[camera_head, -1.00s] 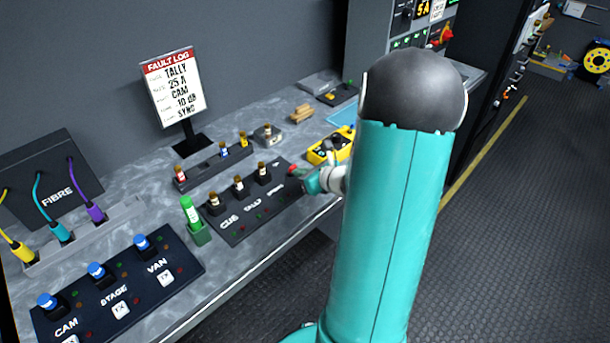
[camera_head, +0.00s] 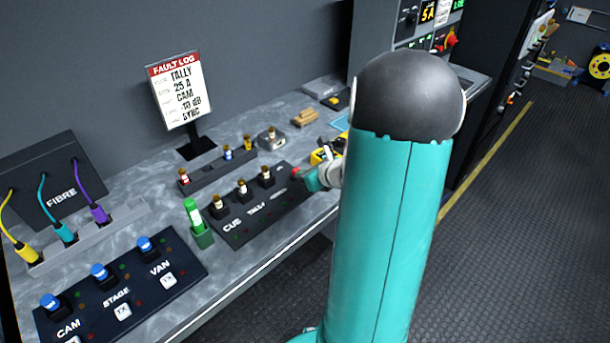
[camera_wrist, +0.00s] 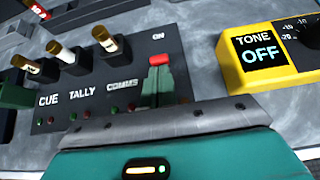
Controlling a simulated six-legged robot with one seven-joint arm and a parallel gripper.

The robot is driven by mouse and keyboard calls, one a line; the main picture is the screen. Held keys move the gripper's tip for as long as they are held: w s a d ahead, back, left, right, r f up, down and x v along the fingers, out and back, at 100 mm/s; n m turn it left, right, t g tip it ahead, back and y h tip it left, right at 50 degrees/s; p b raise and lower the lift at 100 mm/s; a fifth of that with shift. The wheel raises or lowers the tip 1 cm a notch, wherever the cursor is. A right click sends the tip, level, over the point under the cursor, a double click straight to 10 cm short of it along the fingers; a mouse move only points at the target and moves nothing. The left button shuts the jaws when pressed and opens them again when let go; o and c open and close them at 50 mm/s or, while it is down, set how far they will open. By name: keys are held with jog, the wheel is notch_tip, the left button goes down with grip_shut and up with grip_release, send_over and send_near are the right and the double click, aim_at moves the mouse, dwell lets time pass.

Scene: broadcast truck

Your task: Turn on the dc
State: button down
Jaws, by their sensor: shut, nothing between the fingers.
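A dark panel marked CUE, TALLY and COMMS (camera_head: 235,226) lies on the bench, with brown-topped toggles in a row; it also fills the left of the wrist view (camera_wrist: 98,98). At its right end, under the word ON, a red switch top (camera_wrist: 159,59) shows just beyond my fingertips. My gripper (camera_head: 307,179) is at this end of the panel, and in the wrist view its teal fingers (camera_wrist: 160,84) are shut and empty. They appear to be at or against the red part; contact cannot be told. No label reading "dc" is legible.
A yellow box reading TONE OFF (camera_wrist: 262,52) stands close right of my gripper. A green marker in a holder (camera_head: 196,222), a CAM/STAGE/VAN panel (camera_head: 122,287) and a fault log sign (camera_head: 178,88) are left. A rack with a red knob (camera_head: 450,40) stands back right.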

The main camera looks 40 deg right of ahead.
jog(key=shift+w+r+g, duration=0.25)
jog(key=shift+w+g, duration=0.1)
jog(key=shift+g, duration=0.3)
jog(key=shift+w+r+g, duration=0.25)
jog(key=shift+w+g, duration=0.1)
jog(key=shift+g, duration=0.3)
jog(key=shift+r, duration=0.15)
jog(key=shift+r, duration=0.65)
jog(key=shift+s, duration=0.1)
